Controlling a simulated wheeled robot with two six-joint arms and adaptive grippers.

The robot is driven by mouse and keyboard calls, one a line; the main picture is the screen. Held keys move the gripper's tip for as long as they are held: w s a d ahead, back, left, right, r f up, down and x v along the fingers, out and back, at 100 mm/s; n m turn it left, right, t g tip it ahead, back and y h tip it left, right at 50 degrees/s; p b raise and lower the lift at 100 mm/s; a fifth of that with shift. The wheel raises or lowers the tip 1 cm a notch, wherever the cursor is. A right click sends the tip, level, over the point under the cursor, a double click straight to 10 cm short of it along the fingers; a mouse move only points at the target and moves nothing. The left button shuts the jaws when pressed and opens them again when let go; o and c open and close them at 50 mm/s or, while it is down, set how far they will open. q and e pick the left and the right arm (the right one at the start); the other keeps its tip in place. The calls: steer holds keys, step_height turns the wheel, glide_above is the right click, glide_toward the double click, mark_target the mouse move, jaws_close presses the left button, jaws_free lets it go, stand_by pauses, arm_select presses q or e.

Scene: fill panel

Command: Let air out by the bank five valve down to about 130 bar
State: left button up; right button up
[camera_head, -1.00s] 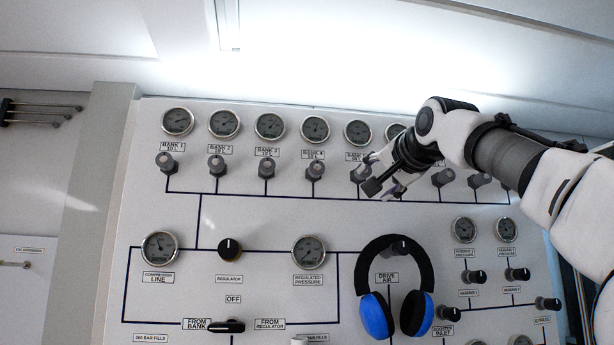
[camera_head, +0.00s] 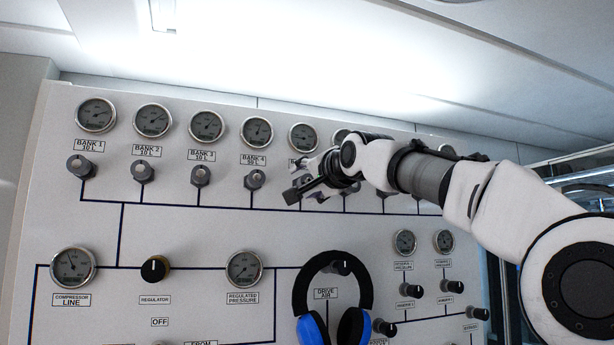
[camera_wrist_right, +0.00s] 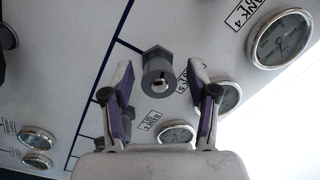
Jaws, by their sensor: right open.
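My right gripper (camera_head: 297,180) is in front of the panel's upper row, below the bank five gauge (camera_head: 303,137). In the wrist view the gripper (camera_wrist_right: 158,68) is open, its two purple-padded fingers apart. The grey bank five valve (camera_wrist_right: 158,72) shows between the fingertips, with a gap on each side; I cannot tell whether they reach around it in depth. My left gripper is not in view.
The bank four valve (camera_head: 255,179) is just left of the gripper. More bank valves and gauges lie to the right, partly behind my arm. Blue and black headphones (camera_head: 333,285) hang on the panel (camera_head: 210,235) below.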

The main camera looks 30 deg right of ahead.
steer(key=shift+s+r, duration=0.1)
steer(key=shift+s, duration=0.1)
steer(key=c, duration=0.4)
steer(key=shift+d, duration=0.1)
jaws_close()
steer(key=shift+r+n+p, duration=0.15)
steer(key=shift+n+p, duration=0.15)
steer(key=shift+n, duration=0.9)
steer(key=shift+s+n, duration=0.1)
steer(key=shift+n, duration=1.1)
